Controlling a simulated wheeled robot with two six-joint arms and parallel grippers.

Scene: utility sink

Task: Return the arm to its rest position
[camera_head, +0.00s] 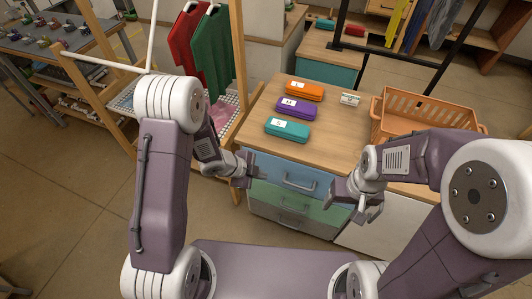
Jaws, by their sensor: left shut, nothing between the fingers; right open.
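My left arm comes in from the left and bends at its white joint. Its gripper (250,171) is shut and empty, in front of the near left part of the wooden counter. My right arm comes in from the right. Its gripper (345,201) is open and empty, in front of the drawers. The two grippers are apart, with the blue drawer front showing between them. Neither appears to hold anything.
The counter (340,127) bears orange (304,90), purple (295,108) and teal (287,130) cases, a small white item (350,99) and an orange basket (422,112). Drawers (290,177) are below. A wooden rack with red (184,40) and green (212,55) items stands left.

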